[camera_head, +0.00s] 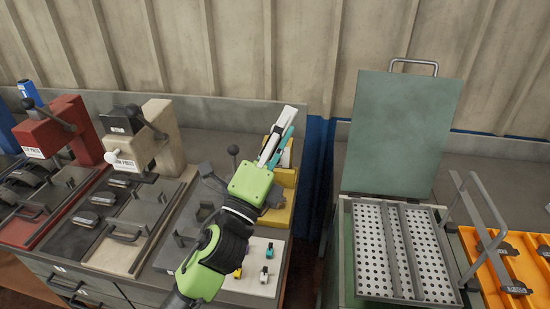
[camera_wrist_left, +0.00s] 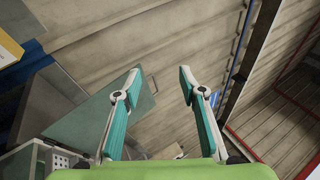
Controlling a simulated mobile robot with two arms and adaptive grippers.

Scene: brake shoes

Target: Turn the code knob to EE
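My left gripper (camera_head: 289,119) is raised in front of the yellow machine (camera_head: 281,217), with its fingers pointing up toward the wall. In the left wrist view its two fingers (camera_wrist_left: 158,78) stand apart with nothing between them, so it is open and empty. The yellow machine is partly hidden behind my green wrist, and a dark part (camera_head: 274,196) of it shows beside the wrist. I cannot make out a code knob or its letters in either view. My right gripper is not in view.
A red press (camera_head: 69,116) and a beige press (camera_head: 156,112) stand on the left bench. A box with a raised green lid (camera_head: 402,130) and perforated trays (camera_head: 376,265) stands right of a gap. An orange tray (camera_head: 492,290) lies far right. Small coloured pieces lie near my left arm.

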